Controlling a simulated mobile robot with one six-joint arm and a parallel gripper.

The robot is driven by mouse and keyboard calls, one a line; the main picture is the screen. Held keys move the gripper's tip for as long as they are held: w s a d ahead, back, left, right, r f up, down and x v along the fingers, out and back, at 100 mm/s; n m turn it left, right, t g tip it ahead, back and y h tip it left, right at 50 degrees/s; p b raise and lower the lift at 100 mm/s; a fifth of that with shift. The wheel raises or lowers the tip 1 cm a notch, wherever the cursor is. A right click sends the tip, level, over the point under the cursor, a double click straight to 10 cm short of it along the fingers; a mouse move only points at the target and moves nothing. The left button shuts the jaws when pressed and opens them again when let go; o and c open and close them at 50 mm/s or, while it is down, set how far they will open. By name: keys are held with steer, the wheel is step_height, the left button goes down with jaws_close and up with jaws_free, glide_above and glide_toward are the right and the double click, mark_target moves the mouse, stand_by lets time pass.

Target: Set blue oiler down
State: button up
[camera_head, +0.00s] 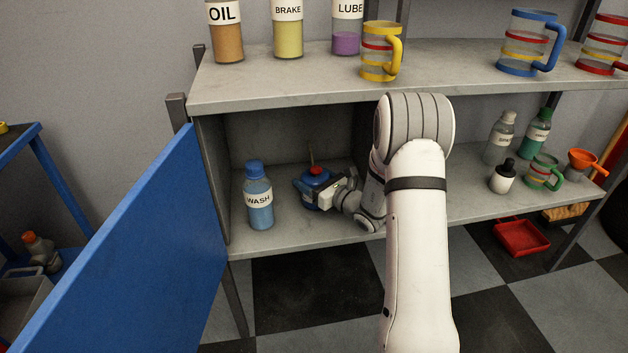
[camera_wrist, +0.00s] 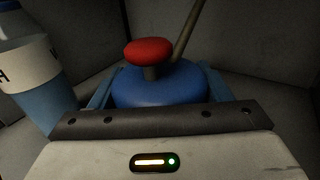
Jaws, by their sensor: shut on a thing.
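The blue oiler (camera_head: 314,184) is inside the lower shelf compartment, right of the wash bottle. It has a red knob on top and a thin brown spout. In the wrist view the oiler (camera_wrist: 158,88) fills the space between the fingers. My gripper (camera_head: 319,194) is shut on it, with a blue finger at each side. The oiler looks upright, at or just above the shelf board (camera_head: 310,232). I cannot tell whether its base touches, since my gripper hides part of it.
A blue WASH bottle (camera_head: 259,197) stands close left of the oiler; it also shows in the wrist view (camera_wrist: 33,75). The open blue door (camera_head: 150,255) is at left. The upper shelf (camera_head: 290,83) is overhead. Bare board lies in front. Bottles and a green-banded jug (camera_head: 542,172) stand at right.

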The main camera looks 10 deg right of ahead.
steer(key=o, duration=1.2)
steer(key=shift+f, duration=0.1)
